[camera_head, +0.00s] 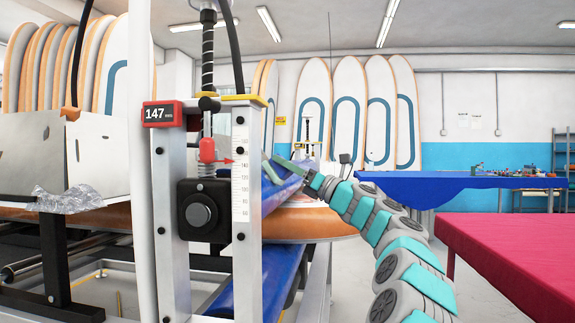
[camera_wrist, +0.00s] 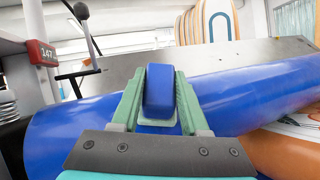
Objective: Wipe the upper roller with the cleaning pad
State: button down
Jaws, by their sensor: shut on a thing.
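The upper roller (camera_wrist: 250,92) is a long blue cylinder crossing the wrist view. In the head view it shows partly (camera_head: 278,190), behind the machine's upright post. My gripper (camera_wrist: 158,100) has green fingers shut on the cleaning pad (camera_wrist: 159,88), a blue block with a pale base. My gripper also shows in the head view (camera_head: 289,167), at the upper roller. The pad overlaps the roller in the wrist view; I cannot tell whether it touches. The pad is not clear in the head view.
A lower blue roller (camera_head: 272,283) and an orange-edged board (camera_head: 310,224) lie beneath. A metal plate (camera_wrist: 225,62) stands behind the roller. The red display (camera_head: 163,113) reads 147. A red table (camera_head: 520,245) stands at right; grey floor shows between it and the machine.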

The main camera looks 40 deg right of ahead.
jog(key=shift+s+a, duration=0.25)
jog(key=shift+a, duration=0.25)
jog(key=shift+s+a, duration=0.25)
jog(key=shift+a, duration=0.2)
jog(key=s+a+p, duration=0.1)
jog(key=s+a, duration=0.2)
jog(key=shift+s+a, duration=0.1)
jog(key=shift+a, duration=0.1)
jog(key=s+d+r, duration=0.3)
jog(key=r, duration=0.1)
jog(key=shift+s, duration=0.3)
jog(key=shift+d, duration=0.1)
jog(key=shift+s+d+r, duration=0.75)
jog(key=shift+s+r, duration=0.15)
jog(key=shift+r, duration=0.05)
